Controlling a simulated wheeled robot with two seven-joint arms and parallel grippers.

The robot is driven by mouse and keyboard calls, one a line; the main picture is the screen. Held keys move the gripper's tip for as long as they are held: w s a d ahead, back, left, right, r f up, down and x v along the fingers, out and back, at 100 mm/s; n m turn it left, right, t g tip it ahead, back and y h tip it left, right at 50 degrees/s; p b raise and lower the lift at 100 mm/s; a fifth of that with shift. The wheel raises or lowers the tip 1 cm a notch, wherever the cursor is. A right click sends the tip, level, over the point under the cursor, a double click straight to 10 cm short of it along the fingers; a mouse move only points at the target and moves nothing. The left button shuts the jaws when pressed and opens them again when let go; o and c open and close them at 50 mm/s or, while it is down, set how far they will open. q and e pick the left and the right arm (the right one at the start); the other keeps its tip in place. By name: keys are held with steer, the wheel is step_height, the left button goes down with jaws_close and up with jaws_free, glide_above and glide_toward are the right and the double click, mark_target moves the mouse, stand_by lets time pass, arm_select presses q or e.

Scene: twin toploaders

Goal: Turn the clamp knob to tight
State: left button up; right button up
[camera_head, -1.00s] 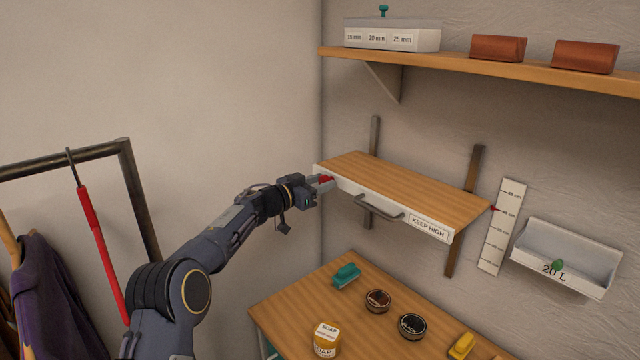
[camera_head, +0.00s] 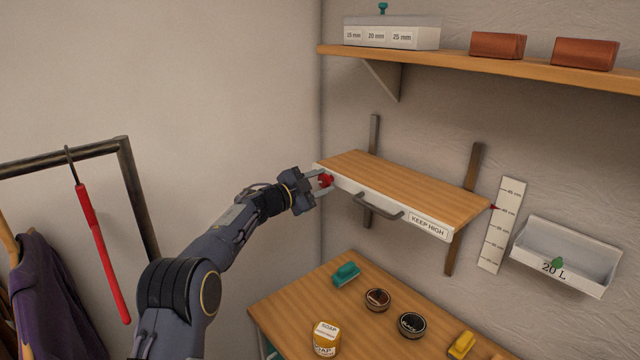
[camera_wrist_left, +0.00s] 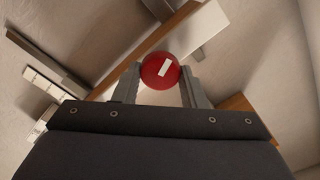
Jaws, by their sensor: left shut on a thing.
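The red clamp knob (camera_head: 325,180) sits at the left end of the front edge of the small wall shelf (camera_head: 410,187). In the left wrist view the knob (camera_wrist_left: 160,71) is round with a white bar mark that leans a little off upright. My left gripper (camera_head: 322,182) is shut on the knob, with one finger on each side of it. In the wrist view its fingers (camera_wrist_left: 160,84) flank the knob. My right gripper is in neither view.
The small shelf carries a grey handle (camera_head: 380,208) and a KEEP HIGH label. A scale (camera_head: 502,225) and a white 20 L bin (camera_head: 566,258) hang to its right. A lower table (camera_head: 290,300) holds tins, brushes and a soap jar. An upper shelf (camera_head: 480,68) is above.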

arm_select(q)
steer(key=m+b, duration=0.1)
steer(key=m, duration=0.4)
steer(key=shift+m+b, duration=0.3)
steer(key=shift+b, duration=0.1)
steer(key=m+b, duration=0.2)
steer(key=m, duration=0.3)
steer(key=shift+f, duration=0.1)
steer(key=m+b, duration=0.3)
steer(key=m, duration=0.2)
steer(key=shift+m, duration=0.4)
steer(key=m+b, duration=0.2)
steer(key=m, duration=0.3)
steer(key=o, duration=0.9)
steer(key=shift+o, duration=0.3)
steer(key=shift+f, duration=0.1)
